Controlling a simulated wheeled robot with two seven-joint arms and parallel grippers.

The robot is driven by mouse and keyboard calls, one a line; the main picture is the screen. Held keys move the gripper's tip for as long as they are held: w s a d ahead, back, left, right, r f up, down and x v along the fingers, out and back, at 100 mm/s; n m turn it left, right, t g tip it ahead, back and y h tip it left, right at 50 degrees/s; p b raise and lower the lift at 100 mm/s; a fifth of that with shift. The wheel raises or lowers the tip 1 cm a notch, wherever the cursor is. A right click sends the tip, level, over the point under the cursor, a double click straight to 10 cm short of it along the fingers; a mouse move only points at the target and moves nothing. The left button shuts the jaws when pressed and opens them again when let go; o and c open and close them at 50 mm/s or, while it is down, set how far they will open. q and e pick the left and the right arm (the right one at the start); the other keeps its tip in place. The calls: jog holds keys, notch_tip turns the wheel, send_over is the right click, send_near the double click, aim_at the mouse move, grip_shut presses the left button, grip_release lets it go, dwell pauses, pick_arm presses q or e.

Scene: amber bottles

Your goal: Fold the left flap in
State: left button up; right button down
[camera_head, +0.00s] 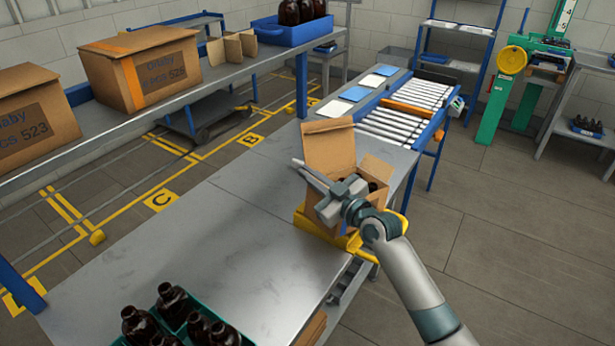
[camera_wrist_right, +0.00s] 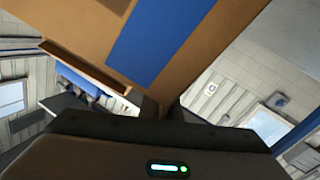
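An open cardboard box (camera_head: 376,171) stands in a yellow holder (camera_head: 317,225) at the table's right edge. One flap (camera_head: 329,146) stands up at its far left side. Dark bottles show inside, partly hidden. My right gripper (camera_head: 299,167) is over the near left part of the box, its fingers pointing left. Its fingers look close together, but I cannot tell whether they are shut or hold anything. The near left side of the box is hidden behind it. In the right wrist view a brown panel (camera_wrist_right: 190,65) with a blue band fills the upper middle. My left gripper is not in view.
A green crate (camera_head: 243,339) of amber bottles stands at the front of the metal table (camera_head: 215,225). Closed boxes (camera_head: 140,65) and a blue bin (camera_head: 290,32) sit on the left shelf. A roller conveyor (camera_head: 405,120) lies beyond the box. The table's middle is clear.

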jog(key=shift+w+d+m, duration=0.15)
jog(key=shift+d+m, duration=0.1)
jog(key=shift+m, duration=0.55)
jog(key=shift+w+d+m, duration=0.15)
jog(key=shift+d+m, duration=0.05)
jog(key=shift+m, duration=0.6)
jog(key=shift+w+d+m, duration=0.15)
jog(key=shift+d+m, duration=0.1)
jog(key=shift+m, duration=0.55)
jog(key=c, duration=2)
grip_release()
jog(key=shift+d, duration=0.1)
